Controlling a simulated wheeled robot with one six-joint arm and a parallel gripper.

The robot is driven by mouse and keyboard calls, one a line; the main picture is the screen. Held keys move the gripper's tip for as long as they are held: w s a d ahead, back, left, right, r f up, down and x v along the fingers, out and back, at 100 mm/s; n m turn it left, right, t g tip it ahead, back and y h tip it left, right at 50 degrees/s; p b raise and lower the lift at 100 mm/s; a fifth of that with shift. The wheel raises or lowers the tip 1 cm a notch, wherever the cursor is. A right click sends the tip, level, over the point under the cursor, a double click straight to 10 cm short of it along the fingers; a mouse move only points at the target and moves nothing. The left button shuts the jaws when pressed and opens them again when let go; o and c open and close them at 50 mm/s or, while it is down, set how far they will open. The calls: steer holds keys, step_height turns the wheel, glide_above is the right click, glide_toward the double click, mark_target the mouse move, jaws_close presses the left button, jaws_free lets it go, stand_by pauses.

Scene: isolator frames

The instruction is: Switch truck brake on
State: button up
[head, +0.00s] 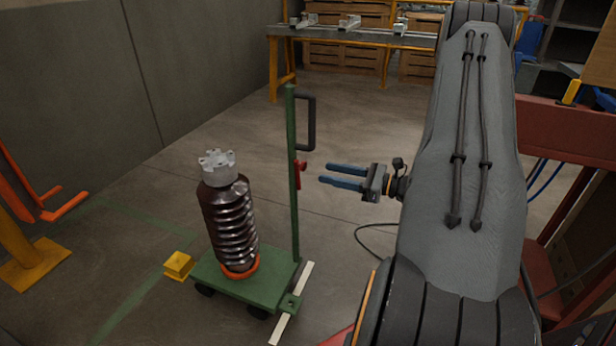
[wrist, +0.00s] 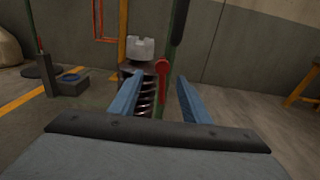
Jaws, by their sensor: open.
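The green truck (head: 236,290) stands on the floor left of my arm, with an upright green post (head: 293,190) and a dark handle (head: 312,125). A small red brake lever (head: 301,174) is on the post, below the handle. In the wrist view the red lever (wrist: 162,72) stands upright, its round end uppermost, beyond and between my fingertips. My gripper (head: 325,174) has two blue fingers, open and empty, pointing left at the lever with a gap between. A dark ribbed insulator (head: 230,225) with a grey metal cap stands on the truck, partly hidden by my fingers in the wrist view.
A yellow block (head: 178,265) lies on the floor beside the truck. An orange-red forked frame (head: 50,205) stands at far left. A workbench (head: 355,36) is at the back. A red structure (head: 565,130) stands right of my arm. Floor behind the post is clear.

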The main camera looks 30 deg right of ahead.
steer(key=x, duration=0.7)
steer(key=shift+w+b, duration=0.4)
steer(key=shift+d, duration=0.1)
jaws_close()
